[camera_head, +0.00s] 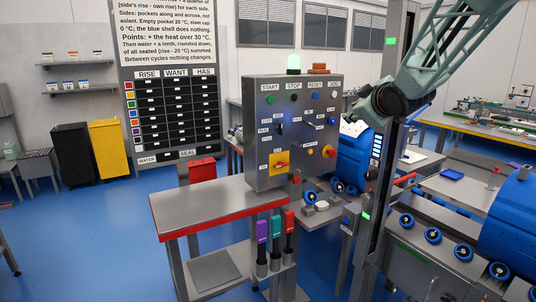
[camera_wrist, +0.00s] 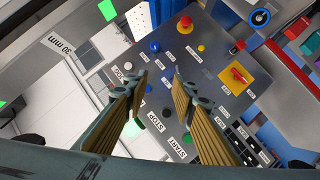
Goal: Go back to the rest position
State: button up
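My gripper (camera_head: 362,112) is at the right of the grey control panel (camera_head: 272,95), close to its upper right edge in the head view. In the wrist view my gripper (camera_wrist: 160,78) shows two tan fingers with a gap between the tips and nothing held. The panel (camera_wrist: 225,62) appears rotated beyond the fingers, with coloured buttons, labels and a red knob on a yellow plate (camera_wrist: 236,74). In the head view the panel has START, STOP and RESET buttons in a top row and a lit green lamp (camera_head: 293,64) on top. My fingertips are hard to make out there.
A dark post (camera_head: 378,190) stands right beside my arm. Blue tubs (camera_head: 510,222) and a roller conveyor are at the right. A red-edged steel table (camera_head: 215,207) stands in front of the panel, with coloured-handled tools (camera_head: 262,232) at its side. Blue floor is open at left.

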jog(key=s+a+f+m+g, duration=0.3)
jog(key=s+f, duration=0.1)
jog(key=s, duration=1.8)
jog(key=s+a+f+m+g, duration=0.3)
jog(key=s+f+g, duration=0.1)
jog(key=s, duration=1.9)
jog(key=s+a+f+m+g, duration=0.3)
jog(key=s+f+m, duration=0.1)
jog(key=s, duration=1.8)
jog(key=shift+s+f+h, duration=0.4)
jog(key=shift+f, duration=0.25)
